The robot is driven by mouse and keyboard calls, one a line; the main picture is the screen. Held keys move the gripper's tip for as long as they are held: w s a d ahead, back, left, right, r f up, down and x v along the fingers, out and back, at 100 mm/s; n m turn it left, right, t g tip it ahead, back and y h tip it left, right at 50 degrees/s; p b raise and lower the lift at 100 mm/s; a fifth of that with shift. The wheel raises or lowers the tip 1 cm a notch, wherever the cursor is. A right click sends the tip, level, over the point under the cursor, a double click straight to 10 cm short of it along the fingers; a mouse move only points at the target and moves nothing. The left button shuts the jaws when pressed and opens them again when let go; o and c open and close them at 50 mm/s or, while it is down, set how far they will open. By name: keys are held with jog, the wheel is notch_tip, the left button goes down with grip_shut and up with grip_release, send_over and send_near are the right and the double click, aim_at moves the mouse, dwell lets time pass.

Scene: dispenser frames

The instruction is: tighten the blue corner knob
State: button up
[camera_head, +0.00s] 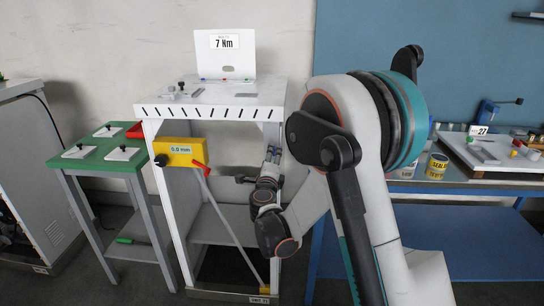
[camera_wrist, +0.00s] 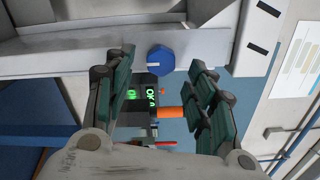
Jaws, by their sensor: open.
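The blue corner knob (camera_wrist: 161,60) shows in the wrist view, upper middle, on the underside edge of a white frame (camera_wrist: 90,55). My gripper (camera_wrist: 163,72) is open, with its green-padded fingers to the left and right of the knob's line. The knob appears beyond the fingertips, and I cannot tell how far. Nothing is held between the fingers. In the head view my gripper (camera_head: 272,155) is raised at the right front of the white dispenser frame (camera_head: 160,225), below its top. The blue knob cannot be made out there.
A black device with green lettering (camera_wrist: 150,97) and an orange part (camera_wrist: 170,112) show between the fingers. The frame carries a yellow box (camera_head: 180,151) and a red-tipped lever (camera_head: 201,167). A green table (camera_head: 75,160) stands left; a workbench (camera_head: 465,188) stands right.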

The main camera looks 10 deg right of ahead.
jog(key=v, duration=0.9)
jog(key=s+a+r+n+y, duration=0.3)
jog(key=s+r+n+y, duration=0.15)
jog(key=r+n, duration=0.3)
jog(key=s+a+r+n+y, duration=0.35)
jog(key=r+n+y, duration=0.2)
jog(key=n, duration=0.25)
jog(key=s+d+f+n+g+h, duration=0.1)
jog(key=s+d+f+n+g, duration=0.2)
jog(key=s, duration=0.6)
jog(key=s+d+f+n+g+h, duration=0.2)
jog(key=s+d+f+n+g, duration=0.1)
jog(key=s, duration=0.6)
jog(key=s+d+f+n+g+h, duration=0.1)
jog(key=s+d+f+n+g, duration=0.2)
jog(key=s, duration=0.6)
notch_tip(320, 180, down, 2)
jog(key=shift+d+f+g, duration=0.1)
jog(key=shift+d+g, duration=0.5)
jog(key=shift+d, duration=0.1)
